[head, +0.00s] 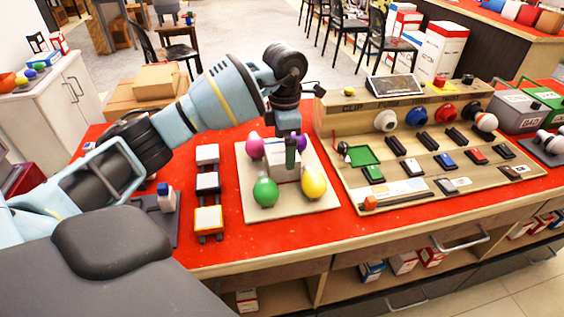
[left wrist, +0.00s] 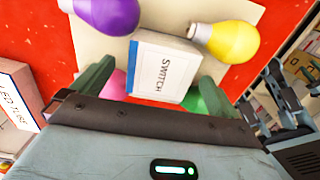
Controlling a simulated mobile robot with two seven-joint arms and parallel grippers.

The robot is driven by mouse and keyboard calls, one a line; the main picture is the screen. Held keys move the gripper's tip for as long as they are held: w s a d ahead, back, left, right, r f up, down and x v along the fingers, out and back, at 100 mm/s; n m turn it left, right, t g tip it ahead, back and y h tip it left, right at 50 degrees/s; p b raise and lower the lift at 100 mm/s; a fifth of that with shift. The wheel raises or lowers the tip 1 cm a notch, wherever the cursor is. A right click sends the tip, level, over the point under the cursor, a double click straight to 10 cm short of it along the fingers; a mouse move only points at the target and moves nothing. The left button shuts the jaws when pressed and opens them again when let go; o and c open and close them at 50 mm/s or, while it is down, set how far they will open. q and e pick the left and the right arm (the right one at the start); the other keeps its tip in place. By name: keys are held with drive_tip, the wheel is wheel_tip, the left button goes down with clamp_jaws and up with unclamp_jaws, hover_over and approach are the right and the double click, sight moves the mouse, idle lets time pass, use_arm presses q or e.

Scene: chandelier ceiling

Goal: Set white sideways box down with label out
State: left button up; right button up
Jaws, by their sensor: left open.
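A white box with a blue edge and the word SWITCH (left wrist: 162,72) stands among coloured bulbs on a cream board (head: 242,207). In the left wrist view its lettering runs sideways and faces the camera. In the head view the white box (head: 280,172) is partly hidden by my left gripper (head: 291,160). My left gripper is open, with its green fingers on either side of the near end of the box in the left wrist view (left wrist: 155,88). I cannot tell whether they touch it.
Around the box are a green bulb (head: 265,191), a yellow bulb (head: 313,183), a pink bulb (head: 254,146) and a purple bulb (left wrist: 108,14). A wooden console (head: 400,195) with switches stands to the right. A LED TUBE box (left wrist: 16,98) shows at left in the wrist view.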

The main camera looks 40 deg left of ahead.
sight(282, 152)
use_arm(q)
drive_tip(key=shift+s+a+f, duration=0.1)
drive_tip(key=shift+s+f, duration=0.05)
drive_tip(key=shift+f, duration=1.15)
drive_tip(key=shift+s+f, duration=0.15)
drive_tip(key=shift+f, duration=1.1)
drive_tip(key=shift+c, duration=0.3)
drive_tip(key=c, duration=1.1)
wheel_tip(282, 152, up, 10)
